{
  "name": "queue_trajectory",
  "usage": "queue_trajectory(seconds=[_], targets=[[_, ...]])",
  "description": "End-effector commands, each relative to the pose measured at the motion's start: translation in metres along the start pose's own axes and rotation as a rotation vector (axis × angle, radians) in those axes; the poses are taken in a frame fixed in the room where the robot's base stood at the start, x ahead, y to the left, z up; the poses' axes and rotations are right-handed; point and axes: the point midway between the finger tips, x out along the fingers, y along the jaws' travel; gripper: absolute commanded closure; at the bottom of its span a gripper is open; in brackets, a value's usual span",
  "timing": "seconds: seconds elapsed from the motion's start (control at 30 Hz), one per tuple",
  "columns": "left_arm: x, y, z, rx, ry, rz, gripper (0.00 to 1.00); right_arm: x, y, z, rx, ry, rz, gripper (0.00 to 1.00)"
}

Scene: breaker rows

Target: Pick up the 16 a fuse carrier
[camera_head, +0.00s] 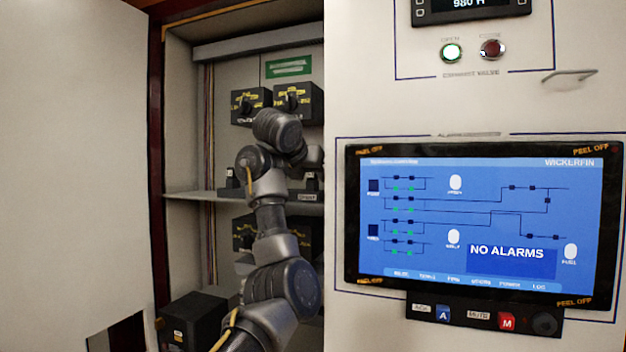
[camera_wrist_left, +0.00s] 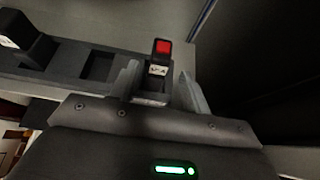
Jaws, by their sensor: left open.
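In the left wrist view a black fuse carrier (camera_wrist_left: 162,58) with a red top and a small white label stands upright in a dark rack (camera_wrist_left: 66,57). The label is too blurred to read surely as 16 A. The two fingers of my left gripper (camera_wrist_left: 158,72) are open, one on each side of this carrier. I cannot tell whether either finger touches it. In the head view my left arm reaches into the open cabinet at shelf height, and its gripper is mostly hidden behind the arm and the white panel edge. My right gripper is not in view.
Another black carrier (camera_wrist_left: 24,36) stands at the left of the rack, with an empty slot (camera_wrist_left: 98,66) between. In the head view black breaker boxes (camera_head: 251,105) sit above the shelf (camera_head: 190,195). A panel with a blue screen (camera_head: 480,225) bounds the cabinet opening on the right.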

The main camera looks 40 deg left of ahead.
Motion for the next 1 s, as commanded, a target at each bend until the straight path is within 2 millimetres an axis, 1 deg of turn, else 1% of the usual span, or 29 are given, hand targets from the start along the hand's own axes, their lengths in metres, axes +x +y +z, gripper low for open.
queue_trajectory(seconds=[0.03,0.1,0.2,0.33,0.57,0.9,0.93,1.0], targets=[[0.004,0.002,0.006,0.0,0.005,0.003,0.53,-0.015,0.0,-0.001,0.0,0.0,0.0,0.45],[0.013,0.003,0.007,0.0,0.004,0.003,0.53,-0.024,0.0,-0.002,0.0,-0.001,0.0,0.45],[0.027,0.003,0.006,0.0,0.004,0.002,0.53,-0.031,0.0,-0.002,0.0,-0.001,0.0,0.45],[0.036,0.003,0.004,0.0,0.001,0.002,0.53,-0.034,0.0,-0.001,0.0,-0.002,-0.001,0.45],[0.038,0.003,0.002,-0.001,0.0,0.0,0.53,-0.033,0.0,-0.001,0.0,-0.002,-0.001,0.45],[0.038,0.003,0.003,-0.001,0.0,0.0,0.97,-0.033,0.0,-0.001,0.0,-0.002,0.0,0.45],[0.038,0.003,0.003,-0.001,0.0,0.0,1.0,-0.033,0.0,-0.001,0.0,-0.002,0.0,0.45],[0.038,0.003,0.003,-0.001,-0.001,0.0,1.0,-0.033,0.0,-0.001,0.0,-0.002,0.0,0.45]])
